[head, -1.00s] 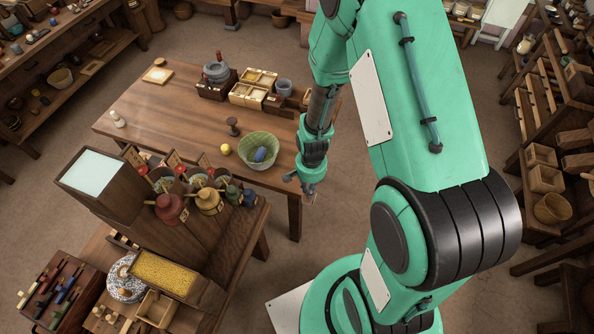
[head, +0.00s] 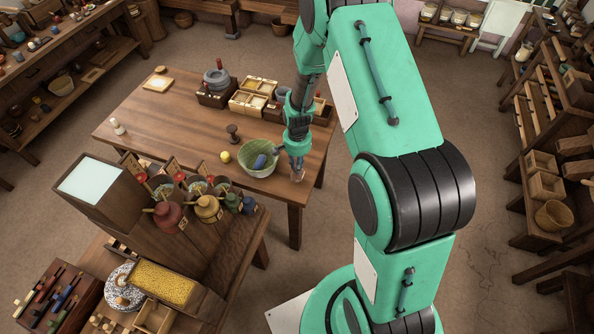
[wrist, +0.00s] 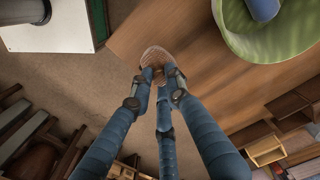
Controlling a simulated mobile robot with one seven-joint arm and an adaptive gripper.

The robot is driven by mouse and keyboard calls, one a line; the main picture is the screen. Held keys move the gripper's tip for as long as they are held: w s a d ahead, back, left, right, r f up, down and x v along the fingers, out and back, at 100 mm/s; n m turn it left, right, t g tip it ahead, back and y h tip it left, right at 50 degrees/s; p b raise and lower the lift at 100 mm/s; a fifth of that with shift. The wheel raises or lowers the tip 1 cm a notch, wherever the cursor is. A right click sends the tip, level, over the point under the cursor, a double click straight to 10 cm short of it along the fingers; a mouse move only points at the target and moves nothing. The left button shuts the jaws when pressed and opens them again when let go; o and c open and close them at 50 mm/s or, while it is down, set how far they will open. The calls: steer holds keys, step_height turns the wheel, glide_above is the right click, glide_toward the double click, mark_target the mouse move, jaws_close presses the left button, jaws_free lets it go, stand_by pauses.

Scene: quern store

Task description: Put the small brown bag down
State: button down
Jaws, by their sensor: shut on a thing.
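My gripper (wrist: 160,85) is shut on the small brown bag (wrist: 157,60), which shows between the fingertips in the wrist view. In the head view my gripper (head: 297,172) points down over the right front corner of the wooden table (head: 160,115), just right of the green bowl (head: 262,168). The bag is mostly hidden by the fingers there. I cannot tell whether the bag touches the tabletop. The green bowl holds a blue thing (head: 261,161) and shows at the upper right of the wrist view (wrist: 285,42).
A yellow ball (head: 225,157) and a dark wooden piece (head: 233,132) stand left of the bowl. Boxes with pale contents (head: 252,97) stand at the table's back. The table's left middle is clear. A wooden stand with pots (head: 205,208) is in front.

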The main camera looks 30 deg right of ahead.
steer(key=shift+w, duration=0.2)
steer(key=shift+f, duration=1.75)
steer(key=shift+f, duration=0.15)
steer(key=c, duration=1.7)
jaws_free()
steer(key=shift+o, duration=0.2)
steer(key=shift+r, duration=0.2)
step_height(320, 180, up, 12)
steer(key=shift+f+p, duration=0.15)
steer(key=shift+p, duration=0.2)
